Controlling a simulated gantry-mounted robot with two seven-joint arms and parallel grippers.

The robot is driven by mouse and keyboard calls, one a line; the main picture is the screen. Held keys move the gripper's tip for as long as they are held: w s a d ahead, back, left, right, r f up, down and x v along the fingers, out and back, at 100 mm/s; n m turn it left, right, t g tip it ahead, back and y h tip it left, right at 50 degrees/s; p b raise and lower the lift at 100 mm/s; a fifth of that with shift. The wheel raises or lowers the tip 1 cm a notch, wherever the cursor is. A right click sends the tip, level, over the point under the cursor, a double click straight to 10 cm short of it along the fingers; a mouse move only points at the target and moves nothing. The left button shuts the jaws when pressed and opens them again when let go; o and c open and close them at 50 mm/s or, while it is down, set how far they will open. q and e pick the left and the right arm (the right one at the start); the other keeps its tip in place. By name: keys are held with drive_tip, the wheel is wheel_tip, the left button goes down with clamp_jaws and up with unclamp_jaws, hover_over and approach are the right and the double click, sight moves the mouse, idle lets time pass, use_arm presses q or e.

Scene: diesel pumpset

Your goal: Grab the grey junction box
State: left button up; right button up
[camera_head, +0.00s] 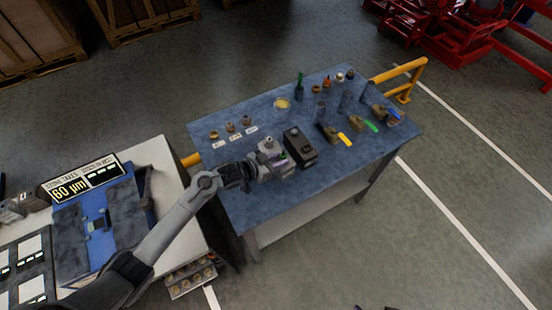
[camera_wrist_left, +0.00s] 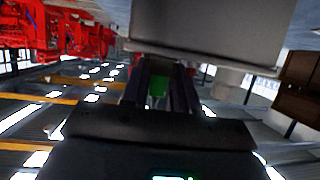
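The grey junction box (camera_head: 276,165) is near the middle of the blue-topped table, beside a black box. My left gripper (camera_head: 246,176) reaches in from the left and is right up against it. In the left wrist view the grey box (camera_wrist_left: 212,30) fills the upper middle, very close. The dark fingers of my left gripper (camera_wrist_left: 163,88) stand apart, with a small green part (camera_wrist_left: 158,86) between them. Their tips run up to the box and are hidden there, so a firm hold cannot be told. Only dark tips at the bottom edge may be my right gripper (camera_head: 374,307).
The black box (camera_head: 300,147) stands close to the right of the junction box on the blue table (camera_head: 240,212). Small brass fittings (camera_head: 230,127) lie at its back left. Several coloured-handled tools and cylinders are at the right. A white bench (camera_head: 178,180) adjoins at left.

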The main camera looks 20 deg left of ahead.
use_arm(q)
clamp_jaws()
drive_tip(key=shift+r, duration=0.2)
